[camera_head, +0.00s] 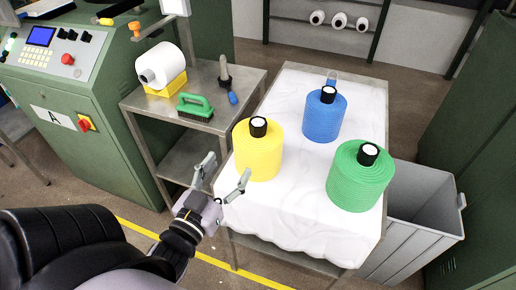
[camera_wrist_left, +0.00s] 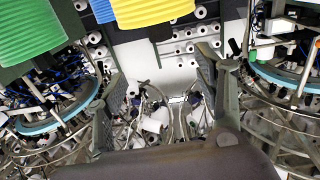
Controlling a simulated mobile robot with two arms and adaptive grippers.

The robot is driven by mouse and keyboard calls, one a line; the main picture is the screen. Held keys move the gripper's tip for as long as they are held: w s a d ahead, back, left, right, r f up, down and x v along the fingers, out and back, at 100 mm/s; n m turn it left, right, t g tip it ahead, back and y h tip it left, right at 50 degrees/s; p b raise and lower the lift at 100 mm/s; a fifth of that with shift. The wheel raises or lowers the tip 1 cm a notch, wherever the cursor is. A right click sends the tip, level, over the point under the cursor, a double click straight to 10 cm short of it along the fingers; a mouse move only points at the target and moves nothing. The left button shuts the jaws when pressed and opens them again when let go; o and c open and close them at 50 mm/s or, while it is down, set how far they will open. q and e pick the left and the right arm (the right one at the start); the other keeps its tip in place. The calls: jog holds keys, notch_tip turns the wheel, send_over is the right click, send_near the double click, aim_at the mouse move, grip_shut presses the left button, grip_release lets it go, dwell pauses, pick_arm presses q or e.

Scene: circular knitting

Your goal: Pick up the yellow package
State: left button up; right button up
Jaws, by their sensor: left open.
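The yellow package (camera_head: 258,152), a ribbed yarn cone with a black-and-white core top, stands upright at the left front of the white-covered table. My left gripper (camera_head: 227,172) is open and empty, just in front and to the left of it, apart from it as far as I can see. My right gripper is not in view.
A blue package (camera_head: 324,117) stands behind and a green package (camera_head: 358,177) stands to the right on the same table (camera_head: 300,205). A metal side table (camera_head: 225,98) holds a white cone, a green brush (camera_head: 195,107) and a tool. A grey bin (camera_head: 420,215) stands at right.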

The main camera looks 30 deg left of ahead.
aim_at(254, 129)
pick_arm(q)
jog(key=w, duration=0.4)
jog(key=w+a, duration=0.1)
jog(key=w, duration=0.3)
jog(key=w+a+p, duration=0.1)
jog(key=w, duration=0.5)
jog(key=w+a+p, duration=0.1)
jog(key=w, duration=0.1)
jog(key=shift+w+r, duration=0.15)
jog(key=shift+w, duration=0.4)
jog(key=shift+s, duration=0.1)
jog(key=shift+c, duration=0.3)
grip_shut()
